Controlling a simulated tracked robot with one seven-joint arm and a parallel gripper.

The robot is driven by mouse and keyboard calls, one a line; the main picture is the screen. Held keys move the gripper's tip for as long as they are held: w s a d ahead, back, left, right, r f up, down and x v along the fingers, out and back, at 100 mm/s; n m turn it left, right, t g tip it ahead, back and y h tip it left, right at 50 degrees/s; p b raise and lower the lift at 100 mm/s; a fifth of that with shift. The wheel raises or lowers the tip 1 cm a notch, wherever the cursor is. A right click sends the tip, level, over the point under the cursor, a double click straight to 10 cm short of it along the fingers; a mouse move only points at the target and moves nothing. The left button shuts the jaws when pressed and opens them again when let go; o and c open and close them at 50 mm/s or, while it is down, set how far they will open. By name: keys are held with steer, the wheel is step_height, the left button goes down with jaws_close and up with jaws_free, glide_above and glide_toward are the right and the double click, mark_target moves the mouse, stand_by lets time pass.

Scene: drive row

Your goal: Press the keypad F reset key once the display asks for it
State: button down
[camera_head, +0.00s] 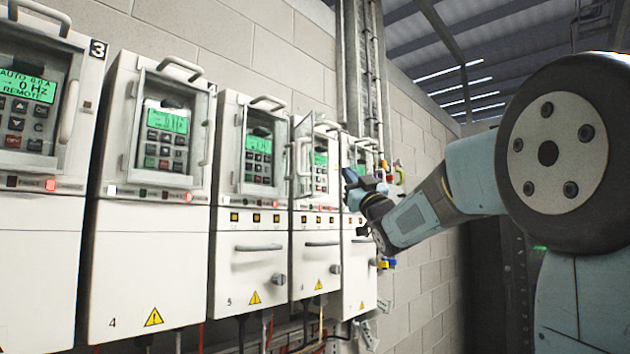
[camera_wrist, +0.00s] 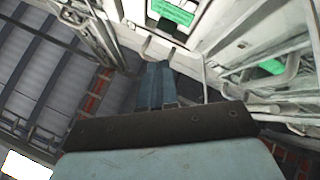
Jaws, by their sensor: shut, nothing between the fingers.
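Grey-white drive cabinets stand in a row along the wall, each with a keypad and green display. The nearest display (camera_head: 28,88) reads AUTO, 0 Hz, REMOTE. The display on the drive marked 4 (camera_head: 167,122) shows 0 Hz; displays farther along are too small to read. My gripper (camera_head: 349,175) is shut and empty, in front of the far end of the row. In the wrist view, my closed fingers (camera_wrist: 160,68) point up towards a pale panel with a green display (camera_wrist: 172,12) and dark keys below it. I cannot tell which key is F reset or whether the fingers touch anything.
A cover with a handle (camera_head: 304,157) stands open beside a farther keypad (camera_head: 320,174), close left of my gripper. Handles stick out from other covers (camera_head: 181,68). Conduits (camera_head: 362,70) run up the wall. Open space lies in front of the row.

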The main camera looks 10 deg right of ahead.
steer(key=shift+w, duration=0.1)
steer(key=w+a, duration=0.5)
steer(key=w, duration=0.2)
stand_by(0.5)
steer(key=shift+w+a, duration=0.5)
steer(key=shift+a, duration=0.05)
stand_by(2.9)
steer(key=shift+s+d, duration=0.1)
stand_by(0.3)
steer(key=shift+s+d, duration=0.35)
steer(key=shift+s, duration=0.2)
steer(key=s+d, duration=0.1)
steer(key=s, duration=0.1)
steer(key=s+d, duration=0.2)
stand_by(0.6)
